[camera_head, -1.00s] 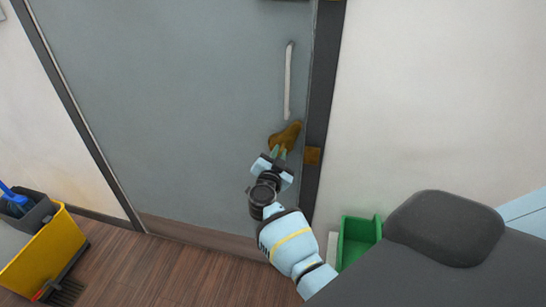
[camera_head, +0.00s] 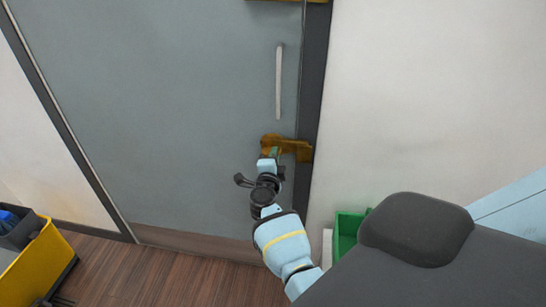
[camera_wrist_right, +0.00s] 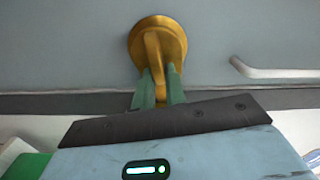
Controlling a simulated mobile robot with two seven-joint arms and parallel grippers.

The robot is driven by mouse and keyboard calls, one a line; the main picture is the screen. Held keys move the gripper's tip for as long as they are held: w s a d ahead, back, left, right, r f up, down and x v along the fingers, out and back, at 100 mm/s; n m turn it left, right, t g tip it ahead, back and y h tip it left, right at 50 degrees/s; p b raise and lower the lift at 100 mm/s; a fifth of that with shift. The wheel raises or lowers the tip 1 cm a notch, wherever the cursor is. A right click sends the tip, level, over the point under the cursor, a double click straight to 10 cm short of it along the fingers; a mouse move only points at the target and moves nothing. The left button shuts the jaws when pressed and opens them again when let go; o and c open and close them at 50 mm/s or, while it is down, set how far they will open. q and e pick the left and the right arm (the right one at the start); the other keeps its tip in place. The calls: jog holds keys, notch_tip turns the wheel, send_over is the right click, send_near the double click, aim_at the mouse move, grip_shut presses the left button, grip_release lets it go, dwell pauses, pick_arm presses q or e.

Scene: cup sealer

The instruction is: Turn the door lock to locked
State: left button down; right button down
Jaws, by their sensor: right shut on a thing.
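The brass door lock (camera_head: 270,141) is on the grey door (camera_head: 190,90), below the handle, near its right edge. Its bar lies about level and reaches the brass plate on the dark door frame. In the right wrist view the lock (camera_wrist_right: 165,32) shows as a round brass disc with a raised bar. My right gripper (camera_head: 273,153) is at the lock from below. In the right wrist view the green fingers of this gripper (camera_wrist_right: 158,88) are shut on the bar, one on each side. My left gripper is not in view.
A pale vertical handle (camera_head: 279,82) is above the lock. The dark door frame (camera_head: 312,85) and white wall (camera_head: 420,90) are to the right. A green bin (camera_head: 346,232) is low on the right. A yellow bucket (camera_head: 35,262) stands on the floor at left.

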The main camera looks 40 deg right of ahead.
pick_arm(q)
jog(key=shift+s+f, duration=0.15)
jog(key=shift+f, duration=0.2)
pick_arm(e)
jog(key=shift+f+m, duration=0.15)
jog(key=shift+m, duration=0.95)
jog(key=c, duration=1.4)
grip_release()
jog(key=shift+c, duration=0.2)
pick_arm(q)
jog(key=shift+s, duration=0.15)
pick_arm(e)
jog(key=shift+s+a, duration=0.1)
